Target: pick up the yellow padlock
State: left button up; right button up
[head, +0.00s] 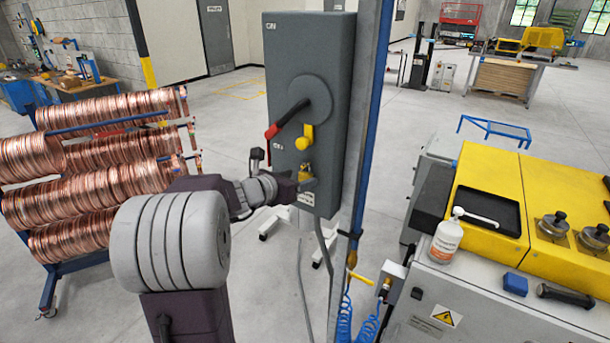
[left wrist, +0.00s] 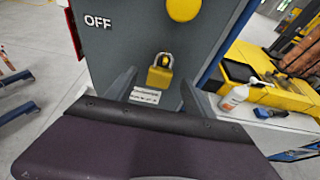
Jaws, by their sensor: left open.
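The yellow padlock (left wrist: 160,73) hangs on the front of the grey switch box, with its shackle up, in the left wrist view. In the head view the padlock (head: 305,172) shows low on the box, partly hidden by my gripper. My left gripper (head: 308,187) is at the lower front of the box. In the left wrist view its two fingers (left wrist: 158,92) are apart, one to each side below the padlock, with nothing between them. I cannot tell how far they are from the box. My right gripper is not in view.
The grey switch box (head: 335,75) has a red-tipped handle (head: 285,120) and a yellow knob (head: 304,137) above the padlock. A blue-edged post (head: 372,110) stands right of it. Copper coils (head: 90,195) fill a rack at left. A yellow machine (head: 485,190) with a bottle (head: 446,240) is at right.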

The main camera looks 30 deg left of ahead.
aim_at(304, 176)
pick_arm(q)
jog(key=shift+x, duration=1.25)
jog(key=shift+w+f, duration=0.1)
jog(key=shift+w, duration=0.3)
jog(key=shift+s+d, duration=0.1)
jog(key=c, duration=0.7)
jog(key=shift+s, duration=0.15)
grip_shut()
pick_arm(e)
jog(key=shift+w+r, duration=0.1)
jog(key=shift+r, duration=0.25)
